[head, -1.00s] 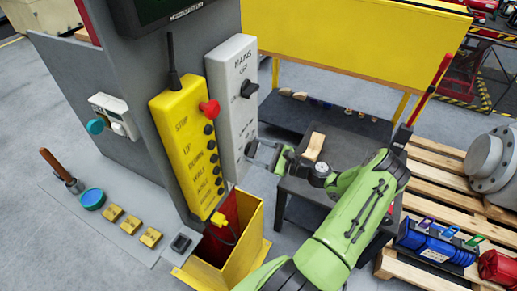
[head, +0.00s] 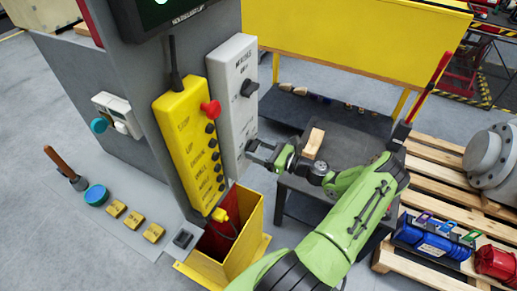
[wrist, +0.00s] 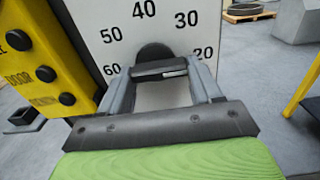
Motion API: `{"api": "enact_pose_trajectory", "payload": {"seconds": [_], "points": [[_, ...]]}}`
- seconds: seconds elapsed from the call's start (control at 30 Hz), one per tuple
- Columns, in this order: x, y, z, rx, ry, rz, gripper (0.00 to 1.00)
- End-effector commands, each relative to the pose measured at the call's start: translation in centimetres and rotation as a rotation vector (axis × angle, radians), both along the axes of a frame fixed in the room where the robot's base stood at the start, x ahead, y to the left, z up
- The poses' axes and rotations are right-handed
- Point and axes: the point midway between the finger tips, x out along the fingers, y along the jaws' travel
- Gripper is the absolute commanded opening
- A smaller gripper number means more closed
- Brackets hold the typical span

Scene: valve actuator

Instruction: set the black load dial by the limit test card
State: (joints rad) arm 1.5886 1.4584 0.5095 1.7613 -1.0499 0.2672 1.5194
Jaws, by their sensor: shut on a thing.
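The black load dial (wrist: 155,52) sits on a white face with printed numbers in the wrist view; 40 is above it, 30 and 20 to its right, 50 and 60 to its left. My gripper (wrist: 160,72) is shut on its grip bar, which lies nearly level. A pale line shows on the bar's right part; the exact reading is unclear. In the head view, my gripper (head: 262,150) is at the lower part of the grey panel (head: 237,118) and hides most of the dial. I cannot make out a limit test card.
A black mains switch (head: 249,88) is above my gripper. The yellow button pendant (head: 187,140) with a red knob (head: 210,108) hangs close on the left. A yellow bin (head: 247,225) stands below. A dark table (head: 345,150) is on the right.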

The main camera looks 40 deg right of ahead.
Motion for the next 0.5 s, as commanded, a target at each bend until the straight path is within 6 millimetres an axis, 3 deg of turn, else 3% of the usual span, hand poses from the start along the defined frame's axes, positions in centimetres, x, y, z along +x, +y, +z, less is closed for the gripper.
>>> {"api": "enact_pose_trajectory", "payload": {"seconds": [0.43, 0.47, 0.5], "points": [[-0.08, 0.02, -0.30, 0.013, 0.012, 0.000, 0.33], [-0.08, 0.02, -0.30, 0.013, 0.012, 0.000, 0.65], [-0.08, 0.02, -0.28, 0.012, 0.011, 0.000, 0.71]]}}
